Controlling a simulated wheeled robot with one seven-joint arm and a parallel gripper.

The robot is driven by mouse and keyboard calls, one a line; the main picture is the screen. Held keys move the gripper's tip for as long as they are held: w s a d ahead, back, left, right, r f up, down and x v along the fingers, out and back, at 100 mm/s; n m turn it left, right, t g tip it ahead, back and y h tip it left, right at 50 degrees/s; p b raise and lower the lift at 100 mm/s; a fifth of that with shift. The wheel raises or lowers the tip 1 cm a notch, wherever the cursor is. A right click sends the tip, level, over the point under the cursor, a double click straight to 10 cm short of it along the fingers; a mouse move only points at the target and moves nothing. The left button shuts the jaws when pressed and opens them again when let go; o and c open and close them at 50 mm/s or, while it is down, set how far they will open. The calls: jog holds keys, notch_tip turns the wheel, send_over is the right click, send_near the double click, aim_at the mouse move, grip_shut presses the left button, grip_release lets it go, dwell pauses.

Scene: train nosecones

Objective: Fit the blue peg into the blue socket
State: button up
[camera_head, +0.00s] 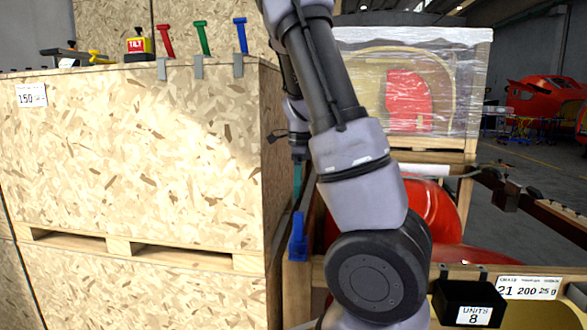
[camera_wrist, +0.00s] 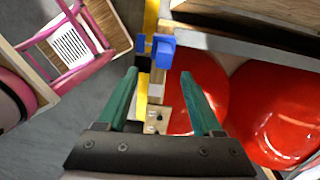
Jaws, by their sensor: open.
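A blue T-shaped peg (camera_head: 240,36) stands upright at the top edge of the wooden crate, above a grey bracket. A blue block-like fitting (camera_head: 298,238) sits lower, at the corner of the wooden frame right of the crate; I cannot tell whether it is the socket. In the wrist view a blue piece (camera_wrist: 164,52) lies just beyond my gripper's fingertips (camera_wrist: 159,75), nearly between them. My gripper is open, its green fingers apart with nothing held. In the head view my arm hides most of it; a green finger (camera_head: 297,180) shows above the blue fitting.
A red peg (camera_head: 166,41) and a green peg (camera_head: 202,38) stand left of the blue one. The big crate (camera_head: 130,150) fills the left. Red shells (camera_wrist: 275,110) lie right of my gripper. A pink frame (camera_wrist: 75,45) stands at the wrist view's upper left.

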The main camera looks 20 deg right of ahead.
jog(key=s+a+r+n+t, duration=0.3)
jog(key=s+a+r+n, duration=0.3)
jog(key=s+r+n, duration=0.3)
jog(key=s+a+r+n+t+y, duration=0.1)
jog(key=s+a+r+n+t, duration=0.3)
jog(key=s+a+r+n, duration=0.2)
jog(key=s+r+n, duration=0.2)
jog(key=s+n, duration=0.2)
jog(key=n, duration=0.1)
jog(key=shift+a+r+y, duration=0.3)
jog(key=shift+a+r, duration=0.1)
jog(key=shift+s+d, duration=0.1)
jog(key=shift+d, duration=0.05)
